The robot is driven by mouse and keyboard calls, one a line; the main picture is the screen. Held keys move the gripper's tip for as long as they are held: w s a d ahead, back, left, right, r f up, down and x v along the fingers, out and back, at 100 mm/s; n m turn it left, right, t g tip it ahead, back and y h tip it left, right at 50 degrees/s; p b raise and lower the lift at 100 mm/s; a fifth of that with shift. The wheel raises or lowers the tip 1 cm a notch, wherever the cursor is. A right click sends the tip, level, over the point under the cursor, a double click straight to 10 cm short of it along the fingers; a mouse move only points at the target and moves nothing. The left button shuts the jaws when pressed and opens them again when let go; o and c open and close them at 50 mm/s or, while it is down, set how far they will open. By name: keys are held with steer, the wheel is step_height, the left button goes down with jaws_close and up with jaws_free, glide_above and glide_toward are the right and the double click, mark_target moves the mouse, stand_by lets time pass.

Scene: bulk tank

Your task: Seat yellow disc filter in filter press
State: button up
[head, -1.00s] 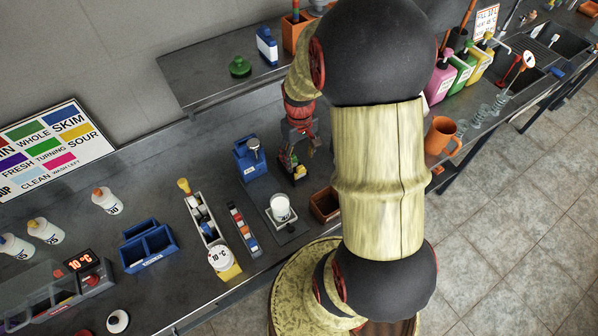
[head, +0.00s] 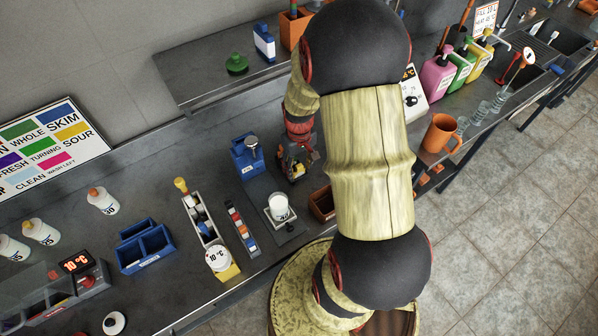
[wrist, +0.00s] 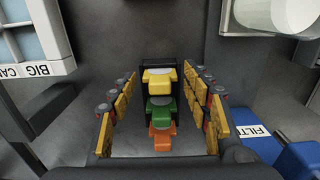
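The yellow disc filter (wrist: 159,78) stands in a dark rack (wrist: 158,63), in line with a green filter (wrist: 161,108) and an orange filter (wrist: 161,138). My gripper (wrist: 161,108) is open, with one finger on each side of the row and a gap between the fingers and the filters. In the head view my gripper (head: 297,160) is low over the rack and hides most of it. The blue filter press (head: 248,158) stands just left of it. A blue corner with a partly cut-off label, likely the press (wrist: 298,160), shows in the wrist view.
A white cup (head: 279,207) stands on a scale near the press; it also shows in the wrist view (wrist: 283,12). A box labelled "BIG CA" (wrist: 40,69) is left of my gripper. A brown bin (head: 322,204) sits at the bench's front edge.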

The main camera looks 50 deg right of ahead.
steer(key=c, duration=0.9)
steer(key=shift+c, duration=0.3)
